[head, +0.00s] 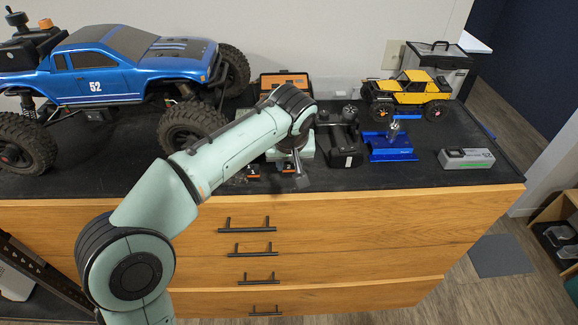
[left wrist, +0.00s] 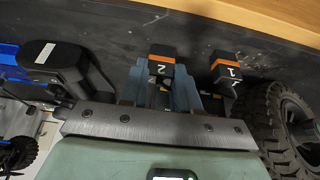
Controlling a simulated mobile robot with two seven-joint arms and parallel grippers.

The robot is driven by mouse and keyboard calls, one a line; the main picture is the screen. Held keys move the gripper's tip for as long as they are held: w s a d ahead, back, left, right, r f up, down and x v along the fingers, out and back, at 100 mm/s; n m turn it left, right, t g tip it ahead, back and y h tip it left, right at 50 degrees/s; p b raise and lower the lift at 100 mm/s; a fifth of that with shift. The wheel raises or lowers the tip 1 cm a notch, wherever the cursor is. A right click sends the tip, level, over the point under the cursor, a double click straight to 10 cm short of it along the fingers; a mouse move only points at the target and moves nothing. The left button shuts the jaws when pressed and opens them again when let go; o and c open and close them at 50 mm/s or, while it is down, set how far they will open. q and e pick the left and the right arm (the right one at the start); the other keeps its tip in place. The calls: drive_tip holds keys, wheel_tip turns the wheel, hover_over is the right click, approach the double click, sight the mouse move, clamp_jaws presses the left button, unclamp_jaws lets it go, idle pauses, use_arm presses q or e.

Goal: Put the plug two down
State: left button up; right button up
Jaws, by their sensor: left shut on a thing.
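Plug two, a black block with an orange band and a white "2", shows in the left wrist view (left wrist: 161,66) between the fingers of my left gripper (left wrist: 160,88). In the head view plug two (head: 284,167) is partly covered by my left gripper (head: 292,170), low over the front of the black worktop. The gripper is shut on plug two. I cannot tell whether the plug touches the worktop. A similar plug marked "1" (left wrist: 225,67) is beside it, also in the head view (head: 253,171). My right gripper is not in view.
A big blue truck (head: 110,62) stands at the left, its tyre (head: 190,127) close to my arm. A black charger-like device (head: 342,145), a blue stand (head: 391,146) and a grey box (head: 466,158) are to the right. The worktop's front strip (head: 390,181) is clear.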

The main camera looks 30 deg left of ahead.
use_arm(q)
drive_tip(key=shift+f, duration=0.35)
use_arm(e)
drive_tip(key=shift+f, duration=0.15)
use_arm(q)
drive_tip(key=shift+f, duration=0.15)
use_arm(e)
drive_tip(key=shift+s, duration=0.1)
use_arm(q)
drive_tip(key=o, duration=0.6)
drive_tip(key=shift+f, duration=0.1)
drive_tip(key=o, duration=0.4)
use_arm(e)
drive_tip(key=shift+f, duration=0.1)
use_arm(q)
drive_tip(key=shift+r, duration=0.2)
drive_tip(key=p+v, duration=0.2)
drive_tip(key=v, duration=1)
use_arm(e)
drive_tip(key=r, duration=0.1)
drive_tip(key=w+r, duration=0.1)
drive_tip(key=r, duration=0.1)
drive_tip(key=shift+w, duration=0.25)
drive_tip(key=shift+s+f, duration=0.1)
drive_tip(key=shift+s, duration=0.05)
